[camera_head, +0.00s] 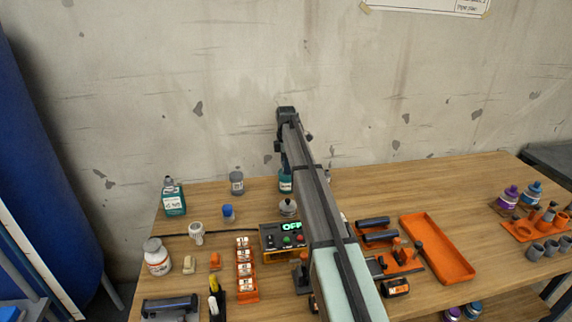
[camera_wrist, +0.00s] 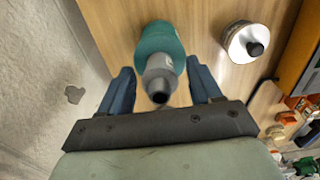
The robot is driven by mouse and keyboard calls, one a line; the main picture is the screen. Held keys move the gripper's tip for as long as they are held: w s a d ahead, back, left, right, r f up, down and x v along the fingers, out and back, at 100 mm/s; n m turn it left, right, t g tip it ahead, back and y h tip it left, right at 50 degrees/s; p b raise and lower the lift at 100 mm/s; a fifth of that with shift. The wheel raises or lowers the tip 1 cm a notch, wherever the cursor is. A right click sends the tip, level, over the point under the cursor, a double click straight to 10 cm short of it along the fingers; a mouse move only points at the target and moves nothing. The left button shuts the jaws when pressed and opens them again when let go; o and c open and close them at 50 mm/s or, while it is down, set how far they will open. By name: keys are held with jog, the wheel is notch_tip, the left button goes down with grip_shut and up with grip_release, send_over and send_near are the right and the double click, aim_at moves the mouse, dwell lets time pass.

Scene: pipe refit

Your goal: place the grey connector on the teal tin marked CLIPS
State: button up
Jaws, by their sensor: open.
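The teal tin (camera_wrist: 160,40) stands on the wooden table below my gripper, and its label is too small to read. The grey connector (camera_wrist: 160,72) is upright over the tin's top, with its dark open end towards the wrist camera; it looks seated there, though the contact is partly hidden. My gripper (camera_wrist: 162,68) is open, one blue finger on each side of the connector, with a small gap at both sides. In the head view, the tin (camera_head: 285,186) shows beside my arm, which hides most of the gripper and connector.
A lidded pot with a black knob (camera_wrist: 243,42) stands close to the tin. A grey-topped jar (camera_head: 237,183) and a blue-capped bottle (camera_head: 228,213) stand to the left. A control box reading OFF (camera_head: 284,240) is nearer. An orange tray (camera_head: 466,270) lies right. The wall is close behind.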

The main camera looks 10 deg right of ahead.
jog(key=shift+r, duration=0.1)
notch_tip(320, 180, up, 12)
dwell(0.5)
